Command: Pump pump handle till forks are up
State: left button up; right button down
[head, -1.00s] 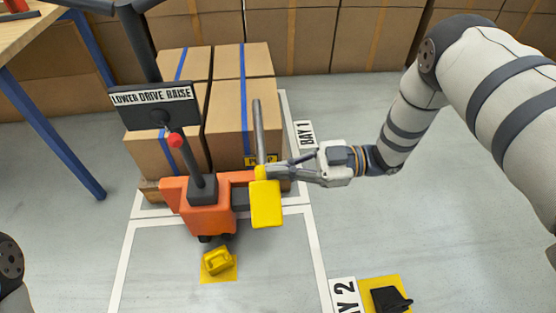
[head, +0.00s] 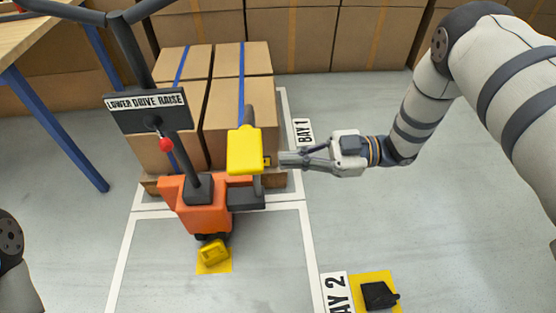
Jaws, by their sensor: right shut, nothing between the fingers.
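The orange pallet truck (head: 205,210) stands in front of a load of brown cartons (head: 238,105). Its pump handle (head: 244,152) has a wide yellow pad on a grey lever, on the truck's right side. The pad now stands in front of the cartons. My right gripper (head: 284,160) is shut and empty, just right of the pad, with a small gap between them. The forks are hidden under the load, so their height cannot be told. My left gripper is out of view.
A sign reading LOWER DRIVE RAISE (head: 147,108) and a red-knobbed lever (head: 166,144) sit on the truck's column. A yellow chock (head: 212,250) and a black chock (head: 379,295) lie on the floor. A workbench (head: 25,40) stands at left. The floor at right is clear.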

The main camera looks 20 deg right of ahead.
jog(key=v, duration=0.5)
jog(key=shift+w+d, duration=0.2)
jog(key=shift+w, duration=0.05)
jog(key=shift+r, duration=0.1)
dwell(0.4)
